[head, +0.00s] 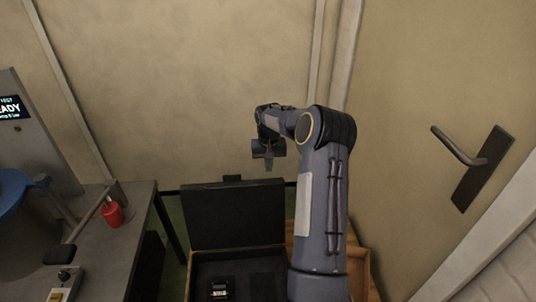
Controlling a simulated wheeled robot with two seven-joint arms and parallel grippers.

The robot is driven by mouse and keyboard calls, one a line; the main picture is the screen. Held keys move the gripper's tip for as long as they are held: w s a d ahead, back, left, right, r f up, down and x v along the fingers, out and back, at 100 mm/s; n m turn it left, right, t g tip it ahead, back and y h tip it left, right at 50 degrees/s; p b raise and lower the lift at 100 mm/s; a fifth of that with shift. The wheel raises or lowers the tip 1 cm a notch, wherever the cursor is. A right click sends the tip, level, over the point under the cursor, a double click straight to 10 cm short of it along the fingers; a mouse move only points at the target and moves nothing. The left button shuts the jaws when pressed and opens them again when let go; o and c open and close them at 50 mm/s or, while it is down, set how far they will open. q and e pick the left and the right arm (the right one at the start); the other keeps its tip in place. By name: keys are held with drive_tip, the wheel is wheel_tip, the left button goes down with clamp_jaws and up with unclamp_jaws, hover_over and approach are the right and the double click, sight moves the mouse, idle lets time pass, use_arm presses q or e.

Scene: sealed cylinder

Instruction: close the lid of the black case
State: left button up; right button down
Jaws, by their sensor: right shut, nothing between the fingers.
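The black case (191,283) stands open at the bottom centre, partly cut off by the frame's lower edge. Its lid (235,215) is raised at the back, and a small dark tab shows on its top edge. A small dark and light item (219,290) lies inside the case. My right gripper (268,166) points down in front of the wall in the picture, above the lid's top edge, shut and empty. I cannot tell how far in depth it is from the lid. My right arm hides the right side of the case. My left gripper is not in view.
A grey bench (125,235) on the left bears a red container (112,213) and a machine with a screen (12,108). A wooden box (358,270) is partly hidden behind my right arm. A door handle (470,160) sticks out at the right.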

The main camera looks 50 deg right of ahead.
drive_tip(key=s+a, duration=0.2)
drive_tip(key=s, duration=0.1)
drive_tip(key=shift+a+r, duration=0.2)
drive_tip(key=shift+r, duration=0.1)
